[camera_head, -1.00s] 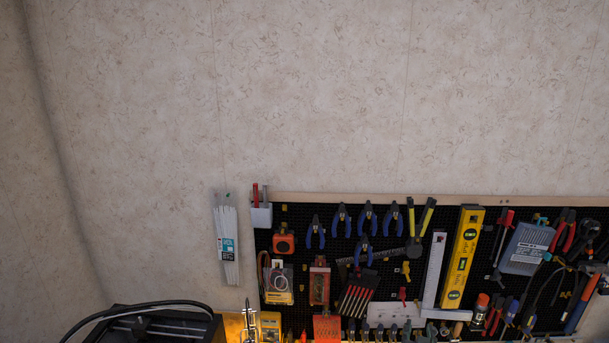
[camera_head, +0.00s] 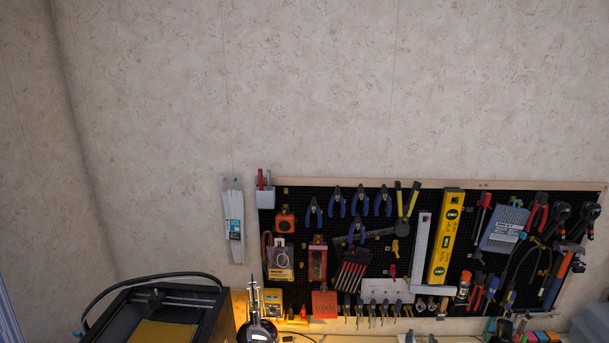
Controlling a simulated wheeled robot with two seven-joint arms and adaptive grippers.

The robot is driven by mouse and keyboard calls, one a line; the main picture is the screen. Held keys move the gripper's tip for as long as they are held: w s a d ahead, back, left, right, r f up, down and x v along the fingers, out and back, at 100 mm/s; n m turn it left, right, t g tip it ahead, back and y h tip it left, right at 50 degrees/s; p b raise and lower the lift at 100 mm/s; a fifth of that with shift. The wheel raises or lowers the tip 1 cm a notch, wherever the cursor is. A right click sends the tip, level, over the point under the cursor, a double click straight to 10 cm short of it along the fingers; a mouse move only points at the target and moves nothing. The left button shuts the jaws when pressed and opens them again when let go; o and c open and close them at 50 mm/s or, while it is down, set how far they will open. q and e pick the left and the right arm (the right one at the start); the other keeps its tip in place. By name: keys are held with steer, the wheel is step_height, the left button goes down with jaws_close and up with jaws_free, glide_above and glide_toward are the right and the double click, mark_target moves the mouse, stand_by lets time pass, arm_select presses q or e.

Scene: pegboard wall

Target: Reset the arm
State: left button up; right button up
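I make out neither of my grippers nor my arms in the head view. Their state does not show. The view takes in mostly the wall and the tool board.
A black pegboard full of hand tools hangs on the patterned wall (camera_head: 330,90); a yellow level (camera_head: 446,235) is on it. Below left stand a black-framed machine (camera_head: 170,295) and a dark round object with silver prongs (camera_head: 257,328). A grey bin (camera_head: 592,325) is at lower right.

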steer(key=s+d+f+n+g+y, duration=0.2)
steer(key=s+d+f+g, duration=0.15)
steer(key=s+f, duration=1.25)
steer(key=s+a+f+n+g+y, duration=0.1)
steer(key=s+f+g, duration=0.3)
steer(key=s, duration=0.8)
steer(key=s+a+f+n+g+y, duration=0.15)
steer(key=s+f, duration=0.35)
steer(key=s, duration=0.8)
step_height(320, 180, down, 34)
steer(key=a+g+b, duration=0.1)
steer(key=b, duration=0.4)
arm_select(q)
step_height(320, 180, down, 10)
steer(key=s+b, duration=0.1)
steer(key=b, duration=0.4)
steer(key=shift+s, duration=0.15)
arm_select(e)
steer(key=s+f+g, duration=0.1)
steer(key=s+f, duration=2)
steer(key=f, duration=0.2)
steer(key=shift+s+a+f+n+g, duration=0.15)
steer(key=shift+f+n+g, duration=0.25)
steer(key=shift+n, duration=0.05)
